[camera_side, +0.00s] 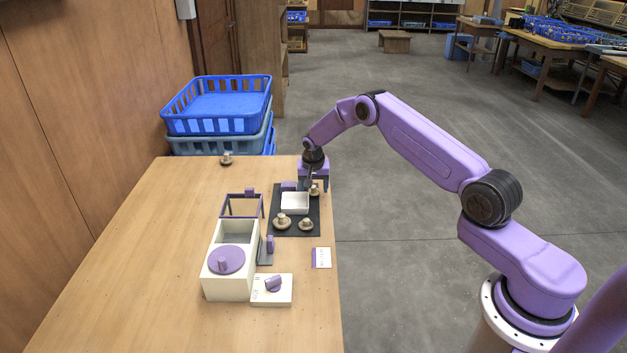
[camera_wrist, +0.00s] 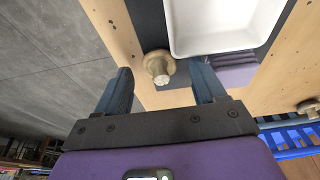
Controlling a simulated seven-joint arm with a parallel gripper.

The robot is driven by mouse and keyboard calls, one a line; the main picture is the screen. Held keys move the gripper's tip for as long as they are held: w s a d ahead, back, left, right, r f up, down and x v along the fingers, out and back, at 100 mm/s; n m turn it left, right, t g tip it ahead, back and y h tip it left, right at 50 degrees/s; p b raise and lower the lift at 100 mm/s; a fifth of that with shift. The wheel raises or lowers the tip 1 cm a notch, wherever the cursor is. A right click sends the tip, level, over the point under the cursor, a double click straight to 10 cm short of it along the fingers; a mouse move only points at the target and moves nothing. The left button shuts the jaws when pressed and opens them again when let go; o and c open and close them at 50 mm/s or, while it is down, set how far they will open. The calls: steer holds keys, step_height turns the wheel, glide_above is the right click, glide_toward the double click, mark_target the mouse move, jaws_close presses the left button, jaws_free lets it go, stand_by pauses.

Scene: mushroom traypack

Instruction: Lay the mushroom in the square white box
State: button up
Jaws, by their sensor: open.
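The square white box (camera_side: 295,203) is open and empty on a dark mat (camera_side: 297,231); part of it shows in the wrist view (camera_wrist: 222,47). A pale brown mushroom (camera_side: 315,191) stands at the mat's far right corner, beside the box. In the wrist view the mushroom (camera_wrist: 158,68) appears between the two fingertips, apart from both. My gripper (camera_side: 314,186) is open and empty, pointing down over that corner. Two more mushrooms stand on the mat in front of the box, one left (camera_side: 281,221) and one right (camera_side: 306,224).
Another mushroom (camera_side: 226,159) stands at the table's far edge, before stacked blue crates (camera_side: 216,124). A cream machine with a purple knob (camera_side: 230,287), a purple frame (camera_side: 242,216) and a dial box (camera_side: 271,298) stand near the mat. The table's left side is clear.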

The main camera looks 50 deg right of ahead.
steer(key=v, duration=1.2)
steer(key=s+a+r+n+y, duration=0.1)
steer(key=s+a+r+n, duration=0.45)
steer(key=s+a, duration=0.4)
steer(key=s+a+r+n+y, duration=0.1)
steer(key=s+a+r+n, duration=0.45)
steer(key=s+a, duration=0.45)
steer(key=s+d+r+n+g, duration=0.1)
steer(key=s+n, duration=0.9)
steer(key=s, duration=1.7)
steer(key=shift+r+g+y, duration=0.4)
steer(key=shift+r+g, duration=0.1)
steer(key=shift+r, duration=0.05)
steer(key=shift+o, duration=0.4)
steer(key=shift+s+d+f+n, duration=0.1)
steer(key=shift+s+d+n, duration=0.15)
steer(key=shift+s+n, duration=0.1)
